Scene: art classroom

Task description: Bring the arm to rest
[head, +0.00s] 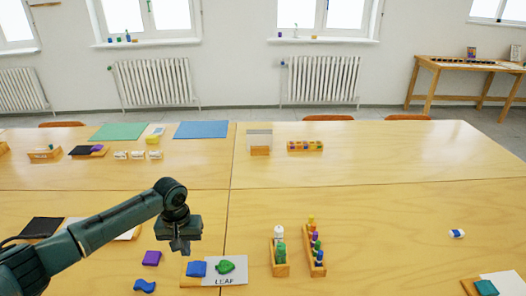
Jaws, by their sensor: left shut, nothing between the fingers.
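My left gripper (180,246) shows in the head view at the end of my left arm, which comes in from the lower left. Its fingers point down and are shut with nothing between them. It hangs over the near table (370,220), just above and left of a white card marked LEAF (230,277). A green leaf-like piece (225,267) and a blue piece (197,269) lie at the card. My right gripper is not in view.
A purple block (152,258) and a blue wavy piece (145,286) lie near the gripper. Wooden racks of bottles (280,267) (316,262) stand right of the card. A blue-and-white item (456,233) lies far right.

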